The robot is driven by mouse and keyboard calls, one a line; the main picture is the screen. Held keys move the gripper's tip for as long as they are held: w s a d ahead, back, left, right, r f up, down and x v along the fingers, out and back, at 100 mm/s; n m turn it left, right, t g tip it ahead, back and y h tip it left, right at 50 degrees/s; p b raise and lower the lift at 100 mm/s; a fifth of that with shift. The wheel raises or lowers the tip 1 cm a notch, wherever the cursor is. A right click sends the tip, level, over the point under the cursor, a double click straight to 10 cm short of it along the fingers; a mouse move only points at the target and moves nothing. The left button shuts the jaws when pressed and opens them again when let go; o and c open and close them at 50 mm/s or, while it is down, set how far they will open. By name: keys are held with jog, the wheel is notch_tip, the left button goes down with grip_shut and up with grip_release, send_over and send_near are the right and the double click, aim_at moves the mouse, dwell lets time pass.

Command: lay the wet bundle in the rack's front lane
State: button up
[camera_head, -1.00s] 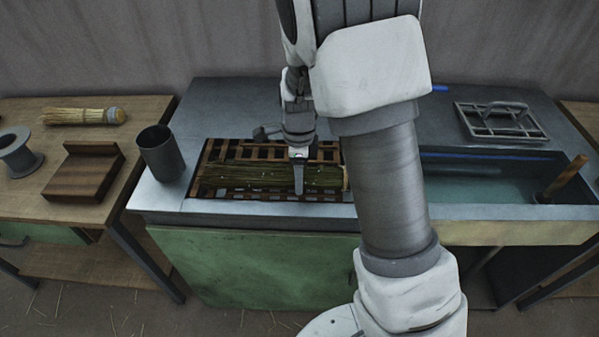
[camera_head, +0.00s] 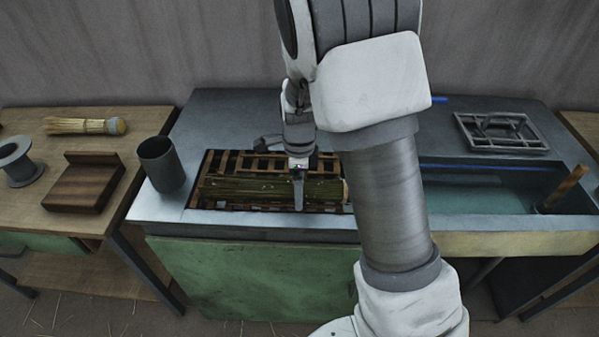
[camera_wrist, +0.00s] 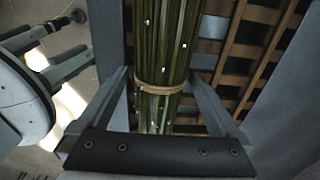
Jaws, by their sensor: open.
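The wet bundle (camera_head: 240,189), long and dark green-brown, lies flat along the near side of the slatted brown rack (camera_head: 272,160). In the wrist view the bundle (camera_wrist: 165,50) has a tan band round it and pale shiny spots. It lies along the rack's near wall, with bare slats on the other side. My gripper (camera_head: 298,185) is down over the bundle. In the wrist view my gripper (camera_wrist: 160,80) is open, one finger on each side of the bundle near the band, with a gap at the left finger. My arm hides the rack's right end.
A dark grey cup (camera_head: 161,165) stands left of the rack. A water trough (camera_head: 470,190) with a wooden handle (camera_head: 563,187) lies to the right, a metal grid (camera_head: 501,131) behind it. The left table holds a broom head (camera_head: 85,126), a wooden block (camera_head: 84,188) and a spool (camera_head: 19,162).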

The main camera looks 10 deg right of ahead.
notch_tip(320, 180, up, 17)
jog(key=p, duration=0.3)
jog(key=shift+r, duration=0.15)
jog(key=s+d+r+n+t+p, duration=0.2)
jog(key=s+r+n, duration=0.4)
jog(key=s+n, duration=0.4)
jog(key=s+d+r+n+t+p, duration=0.2)
jog(key=s+d+r+n+t, duration=0.1)
jog(key=s+r+n, duration=0.4)
jog(key=s+n, duration=0.3)
jog(key=shift+s+d+t, duration=0.3)
jog(key=shift+s+d, duration=0.05)
